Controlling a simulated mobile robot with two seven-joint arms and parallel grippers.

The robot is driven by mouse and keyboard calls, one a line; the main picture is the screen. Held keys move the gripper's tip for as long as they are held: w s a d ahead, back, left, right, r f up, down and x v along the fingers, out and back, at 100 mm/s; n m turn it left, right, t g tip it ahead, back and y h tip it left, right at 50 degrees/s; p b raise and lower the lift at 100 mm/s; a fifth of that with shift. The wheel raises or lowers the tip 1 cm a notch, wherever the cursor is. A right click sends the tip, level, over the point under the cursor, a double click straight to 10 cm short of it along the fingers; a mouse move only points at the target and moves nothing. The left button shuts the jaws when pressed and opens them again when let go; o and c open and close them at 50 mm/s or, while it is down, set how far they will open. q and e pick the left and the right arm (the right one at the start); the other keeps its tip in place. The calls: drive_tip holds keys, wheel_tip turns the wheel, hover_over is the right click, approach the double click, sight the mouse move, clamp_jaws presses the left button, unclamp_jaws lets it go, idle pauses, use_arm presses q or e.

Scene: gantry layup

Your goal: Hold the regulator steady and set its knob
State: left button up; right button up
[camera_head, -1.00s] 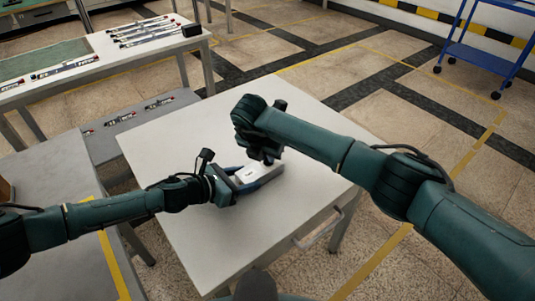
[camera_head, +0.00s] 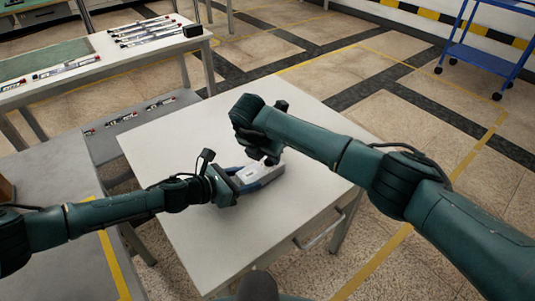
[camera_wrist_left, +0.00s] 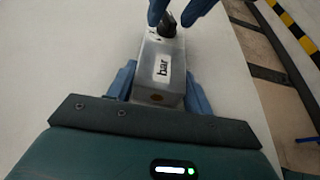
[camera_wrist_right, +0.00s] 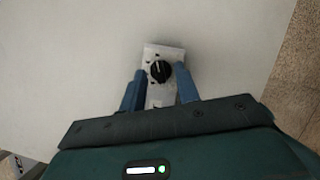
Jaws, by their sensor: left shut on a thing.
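My right gripper (camera_head: 266,158) is above the knob end, pointing down. Its blue fingers are apart, one on each side of the knob, and the left wrist view shows a gap beside the knob (camera_wrist_left: 168,25). The knob is hidden in the head view.
The white table (camera_head: 185,150) is otherwise bare around the regulator. A bench with several rail parts (camera_head: 150,30) stands at the back left, and a grey lower surface (camera_head: 60,170) adjoins at left. A blue trolley (camera_head: 490,55) is at the far right.

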drive_tip(key=shift+r, duration=0.1)
drive_tip(key=v, duration=1.1)
drive_tip(key=shift+r, duration=0.4)
drive_tip(key=shift+s+a, duration=0.1)
drive_tip(key=shift+a, duration=0.05)
use_arm(q)
drive_tip(key=o, duration=1.3)
drive_tip(key=shift+a, duration=0.1)
